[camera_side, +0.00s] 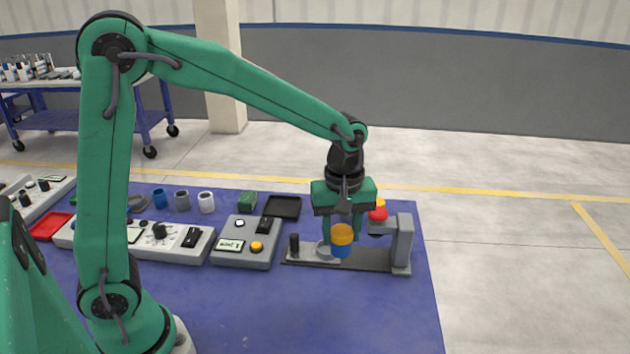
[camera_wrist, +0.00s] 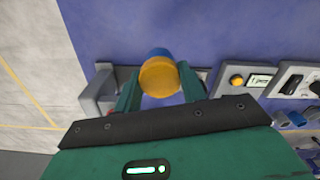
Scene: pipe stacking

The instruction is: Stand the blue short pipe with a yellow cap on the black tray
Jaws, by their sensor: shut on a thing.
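The blue short pipe (camera_side: 341,250) with its yellow cap (camera_side: 341,234) stands upright between the fingers of my gripper (camera_side: 341,237), above the grey fixture at the right of the blue table. In the wrist view the yellow cap (camera_wrist: 159,77) faces the camera, with the blue pipe (camera_wrist: 158,53) showing behind it. My gripper (camera_wrist: 158,88) is shut on the pipe, one finger on each side. Whether the pipe's lower end touches the fixture is unclear. The black tray (camera_side: 283,207) lies empty behind and left of my gripper.
The fixture's dark base (camera_side: 370,262) carries a grey upright post (camera_side: 402,244) close to my gripper's right. A red-and-yellow part (camera_side: 378,212) shows beside it. A grey control box (camera_side: 245,242) stands left. Several loose pipes (camera_side: 182,200) stand farther left. The table front is clear.

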